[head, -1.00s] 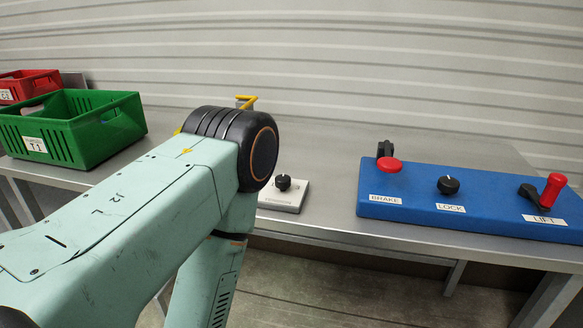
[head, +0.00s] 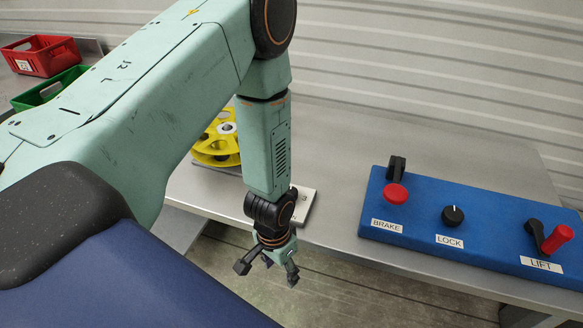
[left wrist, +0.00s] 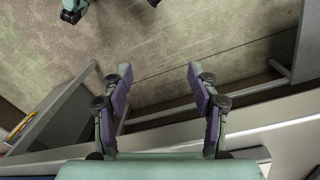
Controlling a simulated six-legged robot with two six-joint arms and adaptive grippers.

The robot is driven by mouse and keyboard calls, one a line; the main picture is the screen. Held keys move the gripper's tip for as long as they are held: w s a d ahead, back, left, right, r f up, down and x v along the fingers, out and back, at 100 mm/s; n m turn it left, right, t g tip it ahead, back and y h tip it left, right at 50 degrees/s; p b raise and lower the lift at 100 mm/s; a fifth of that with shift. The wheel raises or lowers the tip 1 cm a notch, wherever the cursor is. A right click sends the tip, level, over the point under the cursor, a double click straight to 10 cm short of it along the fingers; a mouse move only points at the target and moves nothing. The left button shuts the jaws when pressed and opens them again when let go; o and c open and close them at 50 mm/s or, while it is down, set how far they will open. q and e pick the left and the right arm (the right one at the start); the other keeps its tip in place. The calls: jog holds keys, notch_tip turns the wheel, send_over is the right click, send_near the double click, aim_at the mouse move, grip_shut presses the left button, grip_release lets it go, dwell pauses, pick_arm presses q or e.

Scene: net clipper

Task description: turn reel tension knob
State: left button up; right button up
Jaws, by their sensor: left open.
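A small pale plate (head: 305,205) lies on the metal table near its front edge, mostly behind my left wrist. Its black knob is hidden by my arm in the head view now. A yellow reel (head: 215,145) stands just left of my left forearm, partly covered by it. My left gripper (head: 268,272) points down in front of the table edge, lower in the picture than the plate, open and empty. In the left wrist view, its two fingers (left wrist: 160,76) are spread apart over floor, with nothing between them. My right gripper is not in view.
A blue panel (head: 470,240) on the right carries a red button (head: 395,194), a black LOCK knob (head: 453,216) and a red-handled LIFT lever (head: 557,238). Green (head: 42,92) and red (head: 42,58) crates sit at the far left. The table between plate and panel is clear.

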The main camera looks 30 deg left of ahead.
pick_arm(q)
jog(key=shift+m, duration=0.5)
jog(key=w+r+p, duration=0.1)
jog(key=w+r, duration=0.1)
jog(key=r, duration=0.1)
jog(key=w+a+r+p, duration=0.1)
jog(key=w+r+p, duration=0.1)
jog(key=r, duration=0.1)
jog(key=w+a+r+p, duration=0.1)
jog(key=w+r+p, duration=0.1)
jog(key=w+r, duration=0.1)
jog(key=shift+a+r, duration=0.2)
jog(key=shift+r, duration=0.25)
notch_tip(320, 180, up, 7)
jog(key=m, duration=0.1)
send_over(291, 190)
jog(key=shift+s+y, duration=0.1)
jog(key=shift+y, duration=0.2)
notch_tip(291, 190, down, 7)
jog(key=shift+r, duration=0.2)
jog(key=shift+f, duration=0.4)
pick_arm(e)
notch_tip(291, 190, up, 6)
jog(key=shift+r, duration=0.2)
pick_arm(q)
jog(key=shift+s+r, duration=0.1)
jog(key=shift+s, duration=0.05)
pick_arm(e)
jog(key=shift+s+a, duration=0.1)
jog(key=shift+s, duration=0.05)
